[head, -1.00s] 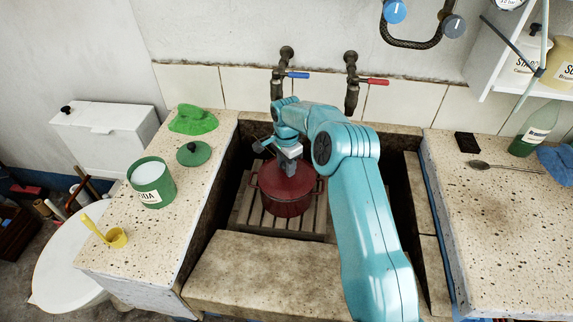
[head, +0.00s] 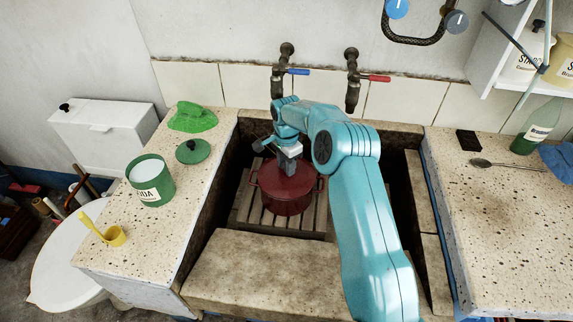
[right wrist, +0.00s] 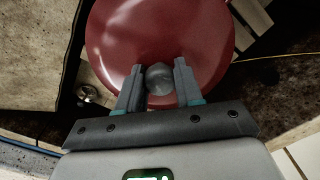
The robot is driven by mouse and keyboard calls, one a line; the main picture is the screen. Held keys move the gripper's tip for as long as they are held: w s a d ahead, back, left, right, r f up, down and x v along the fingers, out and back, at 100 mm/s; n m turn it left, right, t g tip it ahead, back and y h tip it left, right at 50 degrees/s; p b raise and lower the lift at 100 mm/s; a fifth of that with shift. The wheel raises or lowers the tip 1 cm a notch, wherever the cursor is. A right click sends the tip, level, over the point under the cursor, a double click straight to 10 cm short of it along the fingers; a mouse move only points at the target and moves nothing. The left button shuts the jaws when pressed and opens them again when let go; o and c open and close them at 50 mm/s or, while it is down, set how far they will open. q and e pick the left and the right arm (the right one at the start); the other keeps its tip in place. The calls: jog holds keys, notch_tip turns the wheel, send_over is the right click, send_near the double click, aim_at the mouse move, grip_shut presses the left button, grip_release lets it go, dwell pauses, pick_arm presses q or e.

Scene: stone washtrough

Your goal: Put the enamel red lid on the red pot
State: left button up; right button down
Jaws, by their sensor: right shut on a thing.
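The red pot (head: 286,199) stands on a wooden slatted rack inside the stone trough. The enamel red lid (head: 268,175) is at the pot's top; it fills much of the right wrist view (right wrist: 160,35). From these views I cannot tell whether it is fully seated on the rim. My right gripper (head: 287,165) is directly above the lid, pointing down. In the right wrist view its two fingers are shut on the lid's dark round knob (right wrist: 160,78). My left gripper is not in view.
The left ledge holds a green tin (head: 151,183), a green lid (head: 193,151), a green cloth (head: 192,118) and a yellow scoop (head: 113,236). Two taps (head: 352,85) hang over the trough's back. The right ledge has a spoon (head: 500,164), a dark block (head: 467,141) and a bottle (head: 537,126).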

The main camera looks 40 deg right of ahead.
jog(key=shift+f, duration=0.3)
dwell(0.4)
dwell(0.3)
jog(key=shift+c, duration=0.8)
grip_release()
jog(key=shift+r, duration=0.1)
jog(key=shift+r+p, duration=1.95)
jog(key=shift+r, duration=1.55)
